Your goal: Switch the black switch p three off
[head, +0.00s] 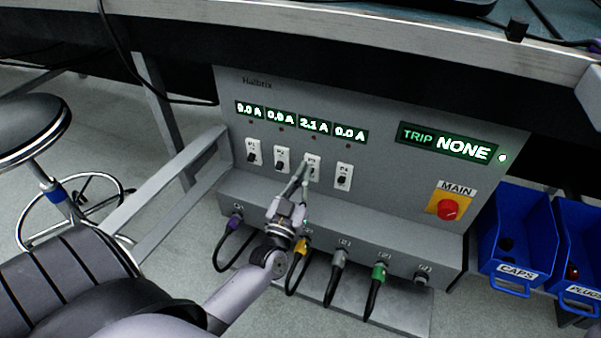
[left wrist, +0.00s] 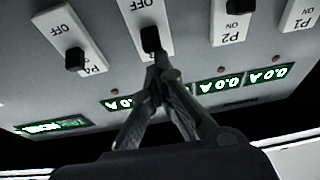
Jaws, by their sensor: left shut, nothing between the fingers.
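The grey power panel (head: 385,160) carries a row of white switch plates with black levers. The P3 switch (head: 313,167) is third from the left, and the display above it reads 2.1 A. In the left wrist view, which is upside down, the black P3 lever (left wrist: 150,38) sits away from the visible OFF label. My left gripper (head: 302,178) is shut and empty, its fingertips (left wrist: 160,68) right at the P3 lever on its upper side. I cannot tell if they touch it. The fingers partly cover the P3 plate in the head view. My right gripper is not in view.
Neighbouring switches P2 (head: 282,160) and P4 (head: 344,177) stand close on either side. A red MAIN knob (head: 447,209) is at right, below a display reading TRIP NONE (head: 446,142). Cables plug in below. Blue bins (head: 517,240) stand right, a stool (head: 30,125) left.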

